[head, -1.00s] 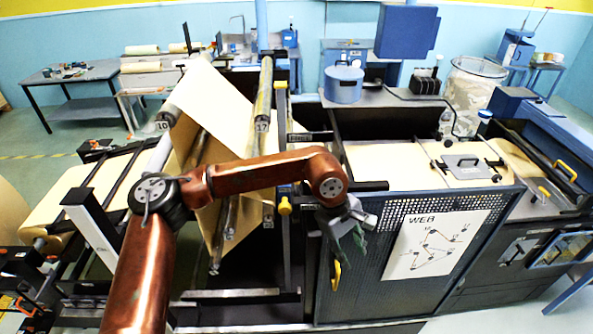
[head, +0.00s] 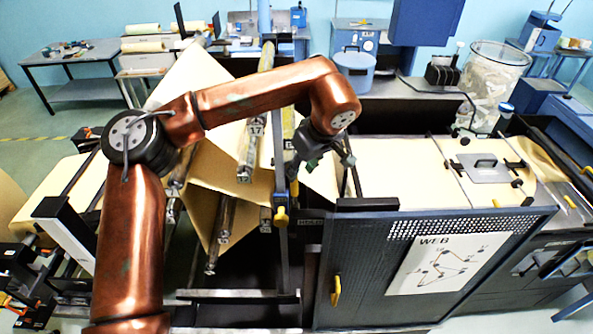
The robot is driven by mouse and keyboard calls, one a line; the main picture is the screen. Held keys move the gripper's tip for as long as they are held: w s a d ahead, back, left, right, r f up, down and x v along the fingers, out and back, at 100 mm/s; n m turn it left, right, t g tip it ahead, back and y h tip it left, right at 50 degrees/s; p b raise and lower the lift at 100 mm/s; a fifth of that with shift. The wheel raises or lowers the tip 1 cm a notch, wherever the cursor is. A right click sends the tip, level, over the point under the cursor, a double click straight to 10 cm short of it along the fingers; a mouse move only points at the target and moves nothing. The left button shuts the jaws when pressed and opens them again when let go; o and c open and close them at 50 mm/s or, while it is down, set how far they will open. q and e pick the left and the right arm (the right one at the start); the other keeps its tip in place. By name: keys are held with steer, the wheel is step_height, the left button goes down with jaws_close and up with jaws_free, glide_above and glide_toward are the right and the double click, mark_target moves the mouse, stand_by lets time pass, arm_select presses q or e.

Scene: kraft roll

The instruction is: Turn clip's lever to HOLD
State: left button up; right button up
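My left gripper (head: 318,158) hangs at the end of my copper arm, above the gap between the paper rollers and the machine's flat top. It is small and seen from behind, so I cannot tell whether its fingers are open or shut. A yellow-ended handle (head: 281,216) sits on the upright post just below and left of the gripper. My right gripper is not in view.
Brown kraft paper (head: 220,190) runs over numbered rollers, one marked 17 (head: 256,130). A perforated dark panel with a WEB diagram (head: 447,262) stands at the front right. A grey plate with a handle (head: 484,168) lies on the paper-covered top. A clear bin (head: 492,85) stands behind.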

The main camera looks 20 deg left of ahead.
mark_target(295, 193)
arm_select(q)
steer(key=x, duration=0.2)
steer(key=p+x, duration=0.1)
steer(key=x, duration=0.1)
steer(key=p+x, duration=0.1)
steer(key=x, duration=0.1)
steer(key=shift+a+f, duration=0.1)
steer(key=shift+a, duration=0.3)
steer(key=shift+w+f, duration=0.1)
steer(key=shift+f, duration=0.45)
steer(key=c, duration=0.8)
jaws_close()
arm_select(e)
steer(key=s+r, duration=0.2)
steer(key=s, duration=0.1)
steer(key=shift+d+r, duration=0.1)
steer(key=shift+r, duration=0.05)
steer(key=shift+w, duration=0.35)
